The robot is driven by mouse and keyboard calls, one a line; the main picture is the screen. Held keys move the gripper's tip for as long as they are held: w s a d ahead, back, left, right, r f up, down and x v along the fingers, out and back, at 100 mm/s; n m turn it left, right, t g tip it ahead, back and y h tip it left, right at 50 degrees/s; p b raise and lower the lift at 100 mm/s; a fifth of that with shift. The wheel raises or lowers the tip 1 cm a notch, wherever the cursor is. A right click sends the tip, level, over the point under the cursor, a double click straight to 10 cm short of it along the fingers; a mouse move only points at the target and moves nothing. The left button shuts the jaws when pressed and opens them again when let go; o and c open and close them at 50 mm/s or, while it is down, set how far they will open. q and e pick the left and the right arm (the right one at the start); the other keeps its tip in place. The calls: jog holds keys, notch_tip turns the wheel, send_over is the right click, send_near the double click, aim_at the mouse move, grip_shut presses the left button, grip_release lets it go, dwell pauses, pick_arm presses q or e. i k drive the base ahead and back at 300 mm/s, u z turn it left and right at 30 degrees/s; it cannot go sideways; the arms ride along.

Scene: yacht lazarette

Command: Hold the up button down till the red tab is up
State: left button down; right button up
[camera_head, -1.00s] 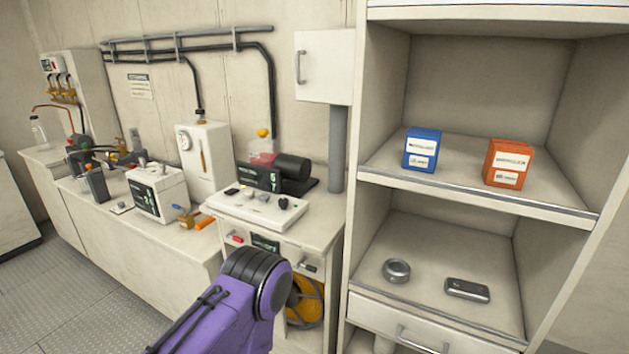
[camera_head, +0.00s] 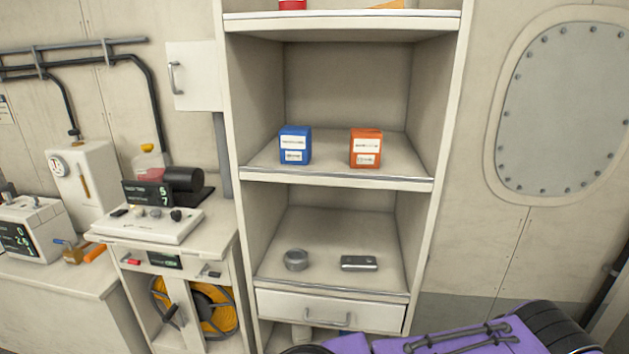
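No up button can be made out for certain. A white control panel (camera_head: 150,224) with several small dark and light knobs or buttons sits on the cabinet left of the shelves. A dark display (camera_head: 147,194) reading 5 and 7 stands behind it. A small red piece (camera_head: 132,262) shows on the cabinet front below; I cannot tell whether it is the red tab. A small dark screen (camera_head: 165,261) is beside it.
A tall shelf unit (camera_head: 232,120) holds a blue box (camera_head: 295,145), an orange box (camera_head: 366,148), a round metal tin (camera_head: 296,260) and a flat grey case (camera_head: 359,263). Its drawer (camera_head: 330,311) is shut. A yellow hose reel (camera_head: 213,309) is under the cabinet. A bolted oval hatch (camera_head: 565,110) is at right.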

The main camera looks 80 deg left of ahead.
aim_at(140, 211)
jog(key=z, duration=0.3)
jog(key=k, duration=2.55)
jog(key=u, duration=1.6)
